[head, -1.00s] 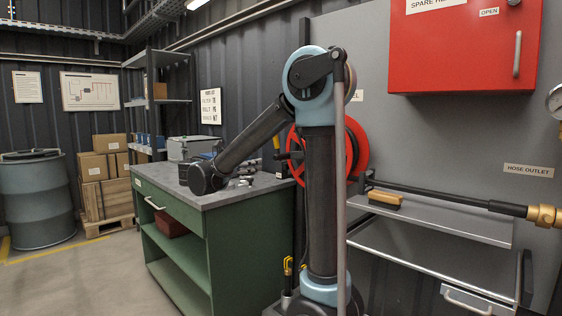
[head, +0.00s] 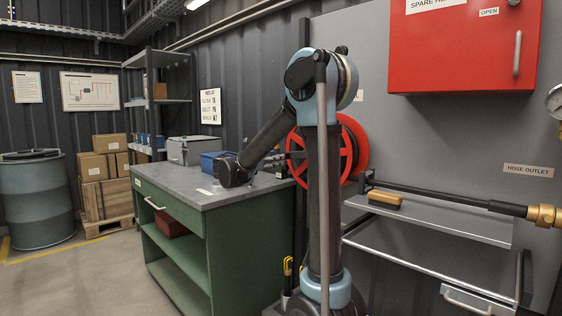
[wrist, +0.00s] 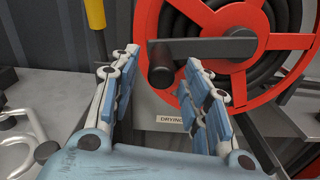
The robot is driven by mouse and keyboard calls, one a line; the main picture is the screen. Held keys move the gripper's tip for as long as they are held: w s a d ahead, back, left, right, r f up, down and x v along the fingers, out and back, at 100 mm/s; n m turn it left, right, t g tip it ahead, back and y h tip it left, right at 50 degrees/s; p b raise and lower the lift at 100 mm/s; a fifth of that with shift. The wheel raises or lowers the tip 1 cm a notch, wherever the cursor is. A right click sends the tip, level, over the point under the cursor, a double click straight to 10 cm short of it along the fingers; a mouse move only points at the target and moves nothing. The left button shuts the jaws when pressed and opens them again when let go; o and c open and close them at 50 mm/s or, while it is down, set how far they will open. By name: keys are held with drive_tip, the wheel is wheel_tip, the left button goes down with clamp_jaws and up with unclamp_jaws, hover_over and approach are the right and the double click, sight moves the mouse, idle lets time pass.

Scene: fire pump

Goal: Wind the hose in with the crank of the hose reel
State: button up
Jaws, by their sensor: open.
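The hose reel has a red spoked wheel (wrist: 228,20) in the wrist view. It also shows in the head view (head: 360,146), partly behind my arm. A dark crank arm (wrist: 205,50) runs left from the hub to a dark round handle (wrist: 161,72). Black hose (wrist: 291,14) lies coiled behind the spokes. My gripper (wrist: 162,62) is open, its fingers pointing at the reel. The handle appears between the fingertips; I cannot tell whether it is within their reach. In the head view my gripper (head: 272,162) is above the bench's right end, left of the reel.
A green bench with a grey top (head: 195,190) stands below my gripper. A blue bin (head: 212,160) and a grey case (head: 190,149) sit at its back. A shelf (head: 430,215) with a brush (head: 385,197) and a black hose with a brass fitting (head: 543,215) are at right.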

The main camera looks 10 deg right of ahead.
drive_tip(key=shift+x, duration=2.3)
drive_tip(key=shift+c, duration=0.3)
clamp_jaws()
